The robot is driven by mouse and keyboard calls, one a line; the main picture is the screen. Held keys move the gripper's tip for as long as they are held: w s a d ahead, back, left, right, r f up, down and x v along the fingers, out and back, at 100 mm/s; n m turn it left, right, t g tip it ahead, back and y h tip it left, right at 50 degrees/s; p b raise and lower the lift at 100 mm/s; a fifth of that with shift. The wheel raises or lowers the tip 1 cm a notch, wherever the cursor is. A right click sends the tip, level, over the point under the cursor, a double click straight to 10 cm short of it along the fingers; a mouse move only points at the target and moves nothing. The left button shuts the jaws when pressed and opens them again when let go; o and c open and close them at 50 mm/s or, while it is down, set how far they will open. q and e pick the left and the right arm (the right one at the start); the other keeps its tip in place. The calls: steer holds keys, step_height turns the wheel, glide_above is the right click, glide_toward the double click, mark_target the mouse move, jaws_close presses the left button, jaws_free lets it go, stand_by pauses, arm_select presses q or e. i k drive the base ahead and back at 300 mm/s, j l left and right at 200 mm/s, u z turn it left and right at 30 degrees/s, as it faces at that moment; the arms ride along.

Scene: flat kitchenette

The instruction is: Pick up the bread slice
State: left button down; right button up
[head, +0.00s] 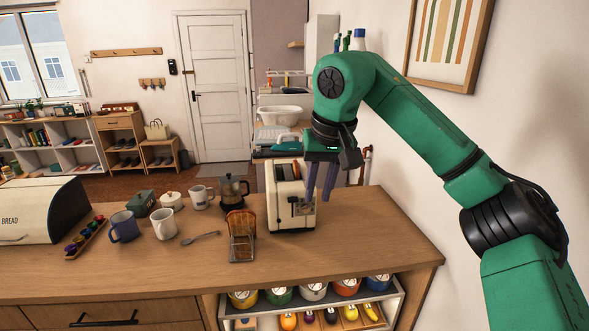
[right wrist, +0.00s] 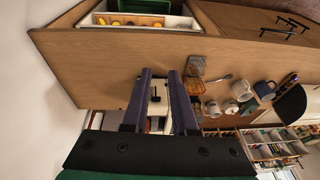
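A brown bread slice (head: 241,221) stands upright in a wire toast rack (head: 242,248) on the wooden counter. The slice (right wrist: 195,86) and the rack also show in the right wrist view. A cream toaster (head: 284,207) stands just right of the rack, with something orange-brown at its top that I cannot make out clearly. My right gripper (head: 321,192) is open and empty, with its purple fingers pointing down near the toaster's right side. In the right wrist view the fingers (right wrist: 163,98) are apart, and part of the toaster shows between them. My left gripper is not in view.
The counter (head: 365,240) is clear at the right. A shelf with several jars and fruit sits below the front edge.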

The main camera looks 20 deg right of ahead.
mark_target(296, 164)
steer(key=i+l, duration=0.15)
steer(key=i, duration=0.25)
steer(key=i+l, duration=0.15)
steer(key=i, duration=0.2)
steer(key=i+l, duration=0.15)
steer(key=i, duration=0.25)
